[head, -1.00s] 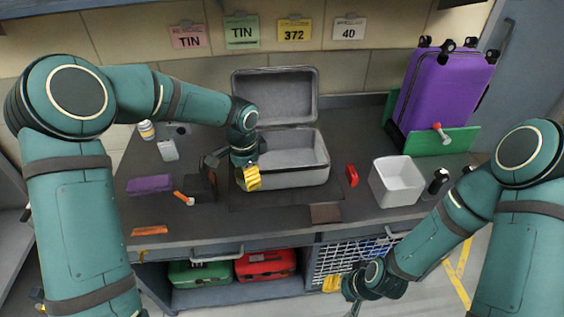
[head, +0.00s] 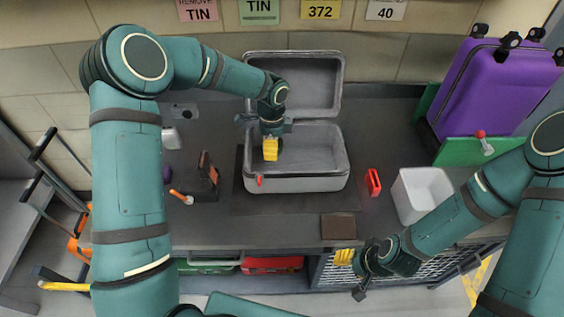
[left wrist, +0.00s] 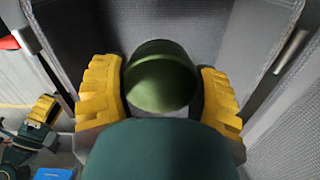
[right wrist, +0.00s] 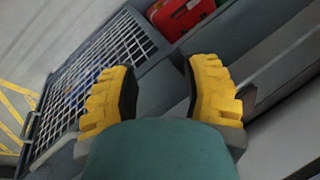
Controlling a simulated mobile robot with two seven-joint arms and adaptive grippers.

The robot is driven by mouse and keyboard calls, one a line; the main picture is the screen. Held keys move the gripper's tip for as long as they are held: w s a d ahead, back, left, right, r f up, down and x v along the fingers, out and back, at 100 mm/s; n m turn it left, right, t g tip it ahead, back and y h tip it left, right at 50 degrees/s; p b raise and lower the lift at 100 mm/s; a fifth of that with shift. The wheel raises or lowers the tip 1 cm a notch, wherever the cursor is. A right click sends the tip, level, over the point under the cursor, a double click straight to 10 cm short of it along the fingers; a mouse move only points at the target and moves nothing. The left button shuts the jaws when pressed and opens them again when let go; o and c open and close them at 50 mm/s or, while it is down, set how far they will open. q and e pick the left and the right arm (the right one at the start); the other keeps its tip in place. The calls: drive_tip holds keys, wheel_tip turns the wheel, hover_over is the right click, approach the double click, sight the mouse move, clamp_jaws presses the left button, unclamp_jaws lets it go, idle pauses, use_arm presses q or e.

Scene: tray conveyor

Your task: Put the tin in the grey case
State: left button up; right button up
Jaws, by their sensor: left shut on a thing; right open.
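The grey case (head: 300,185) stands on the dark bench with its lid (head: 318,80) open behind it. My left gripper (head: 270,149) is over the left part of the case's opening. In the left wrist view its yellow fingers are shut on a round green tin (left wrist: 160,78), with grey case walls around it. The tin is hidden behind the gripper in the head view, so I cannot tell whether it touches the case floor. My right gripper (right wrist: 160,95) is open and empty, low in front of the bench.
A red object (head: 373,183) and a white bin (head: 425,190) stand right of the case. A purple suitcase (head: 495,88) is at the far right. A dark box (head: 208,180) and an orange-handled item (head: 181,196) lie left. A brown square (head: 338,226) lies near the front edge.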

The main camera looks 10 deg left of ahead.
sight(274, 167)
use_arm(q)
wheel_tip(274, 167, down, 8)
drive_tip(key=shift+w+b, duration=0.1)
drive_tip(key=shift+b, duration=0.45)
drive_tip(key=shift+f, duration=0.1)
drive_tip(key=o, duration=1.2)
drive_tip(key=shift+r, duration=0.4)
wheel_tip(274, 167, up, 11)
drive_tip(key=shift+a+r+p, duration=0.1)
drive_tip(key=shift+r+p, duration=0.1)
drive_tip(key=shift+p, duration=0.75)
